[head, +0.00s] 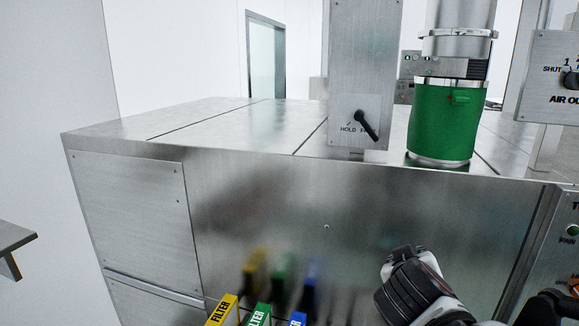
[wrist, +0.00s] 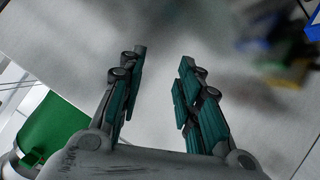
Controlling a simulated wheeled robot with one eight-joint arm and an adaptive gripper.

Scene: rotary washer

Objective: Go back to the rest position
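My gripper (wrist: 160,68) shows in the wrist view with its two teal-padded fingers spread apart. Nothing is between them. A blurred grey metal surface lies behind the fingers. In the head view, part of my arm shows at the lower right in front of the steel machine (head: 300,200). The fingers cannot be made out there.
A green canister (head: 440,120) stands on the machine top, near a panel with a black lever (head: 366,125). Yellow (head: 222,310), green (head: 258,315) and blue (head: 298,319) filter holders stand at the bottom. A grey ledge (head: 14,237) juts in at left.

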